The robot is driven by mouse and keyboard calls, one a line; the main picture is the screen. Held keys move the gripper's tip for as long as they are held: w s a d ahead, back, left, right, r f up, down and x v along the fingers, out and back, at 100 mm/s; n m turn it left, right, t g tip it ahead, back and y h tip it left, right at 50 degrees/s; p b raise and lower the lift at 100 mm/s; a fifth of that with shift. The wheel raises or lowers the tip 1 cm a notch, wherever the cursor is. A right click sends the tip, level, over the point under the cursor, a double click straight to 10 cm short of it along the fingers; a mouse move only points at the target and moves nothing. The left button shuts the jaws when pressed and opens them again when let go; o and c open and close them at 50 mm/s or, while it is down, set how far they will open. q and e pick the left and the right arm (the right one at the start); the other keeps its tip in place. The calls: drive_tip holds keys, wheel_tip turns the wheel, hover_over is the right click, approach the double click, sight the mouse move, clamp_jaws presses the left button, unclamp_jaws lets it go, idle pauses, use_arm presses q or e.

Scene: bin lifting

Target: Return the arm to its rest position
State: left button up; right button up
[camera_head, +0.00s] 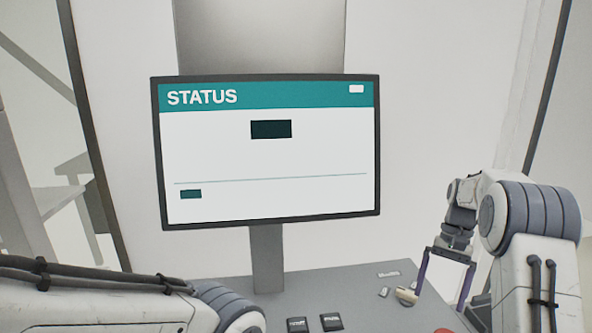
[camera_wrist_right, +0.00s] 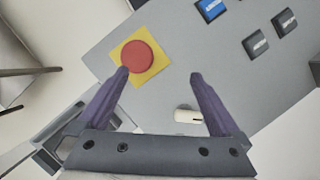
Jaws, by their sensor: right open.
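My right gripper (camera_head: 440,300) hangs at the right side of the grey console in the head view, fingers pointing down. In the right wrist view its two purple fingers (camera_wrist_right: 159,75) are spread apart with nothing between them. The left fingertip overlaps the lower edge of a red round button (camera_wrist_right: 137,57) on a yellow square plate (camera_wrist_right: 160,62); I cannot tell whether they touch. My left arm enters at the lower left of the head view, but its gripper is out of the picture.
A monitor (camera_head: 268,205) reading STATUS stands behind the console (camera_head: 220,282). Black buttons (camera_head: 331,321) sit at the console's front. A pale knob (camera_head: 407,296) lies left of my right gripper. The right wrist view shows a blue button (camera_wrist_right: 211,8) and a white cylinder (camera_wrist_right: 188,115).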

drive_tip(key=s+a+r+n+t+h+b, duration=0.1)
drive_tip(key=s+a+r+n, duration=0.2)
drive_tip(key=a, duration=0.7)
drive_tip(key=s+a+n+h+b, duration=0.1)
drive_tip(key=s+a+n, duration=0.35)
drive_tip(key=a, duration=0.65)
drive_tip(key=s+a+f+n+t, duration=0.1)
drive_tip(key=s+a+f+n, duration=0.1)
drive_tip(key=s, duration=0.8)
drive_tip(key=s+a+f+n+t+b, duration=0.1)
drive_tip(key=s+a+n, duration=0.3)
drive_tip(key=s, duration=0.6)
drive_tip(key=shift+s+a+f+n+y, duration=0.3)
drive_tip(key=shift+s+a+f+n, duration=0.05)
drive_tip(key=shift+a, duration=0.35)
